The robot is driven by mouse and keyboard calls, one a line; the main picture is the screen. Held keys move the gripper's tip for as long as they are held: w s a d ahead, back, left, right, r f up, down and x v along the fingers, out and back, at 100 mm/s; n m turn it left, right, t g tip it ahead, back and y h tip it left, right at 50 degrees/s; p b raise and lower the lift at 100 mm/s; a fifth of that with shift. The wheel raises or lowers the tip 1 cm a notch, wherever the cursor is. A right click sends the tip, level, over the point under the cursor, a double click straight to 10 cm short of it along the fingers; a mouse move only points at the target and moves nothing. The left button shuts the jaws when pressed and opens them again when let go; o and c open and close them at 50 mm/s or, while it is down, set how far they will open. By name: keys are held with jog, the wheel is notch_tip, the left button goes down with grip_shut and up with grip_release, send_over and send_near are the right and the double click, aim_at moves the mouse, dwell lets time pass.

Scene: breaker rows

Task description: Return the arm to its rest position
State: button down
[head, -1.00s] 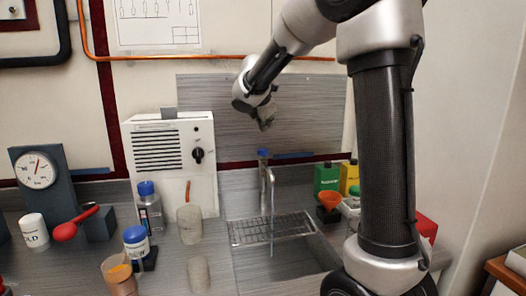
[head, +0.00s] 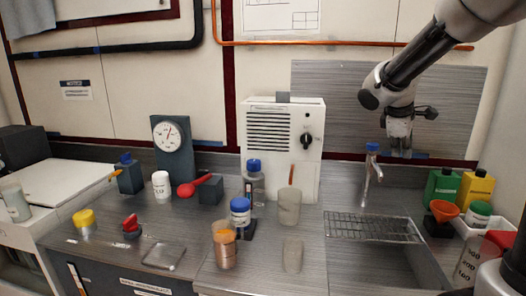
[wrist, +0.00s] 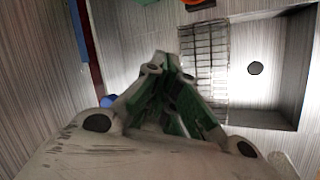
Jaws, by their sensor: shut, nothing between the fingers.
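My arm (head: 425,50) reaches in from the upper right of the head view, with its wrist bent. My gripper (head: 400,150) hangs fingers down in front of the grey back panel, just right of the blue-topped tap (head: 372,165) in the picture. Its fingers look shut and empty. In the wrist view the gripper (wrist: 165,62) shows its fingers drawn together, with nothing held between them. The sink (wrist: 268,75) and its wire rack lie beyond them.
A wire rack (head: 372,227) lies over the sink's left part. Green (head: 441,188) and yellow (head: 476,190) bottles stand at right. A white vented box (head: 283,150), a beaker (head: 289,207) and a gauge stand (head: 172,148) are left of the tap. The air around the gripper looks clear.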

jog(key=s+a+m+y, duration=0.2)
jog(key=s+m, duration=0.3)
jog(key=s, duration=0.8)
jog(key=s+a+m+y, duration=0.2)
jog(key=s+m, duration=0.3)
jog(key=s, duration=0.8)
jog(key=shift+s+a+t+y, duration=0.3)
jog(key=shift+s+a+t, duration=0.1)
jog(key=shift+f, duration=0.1)
dwell(2.7)
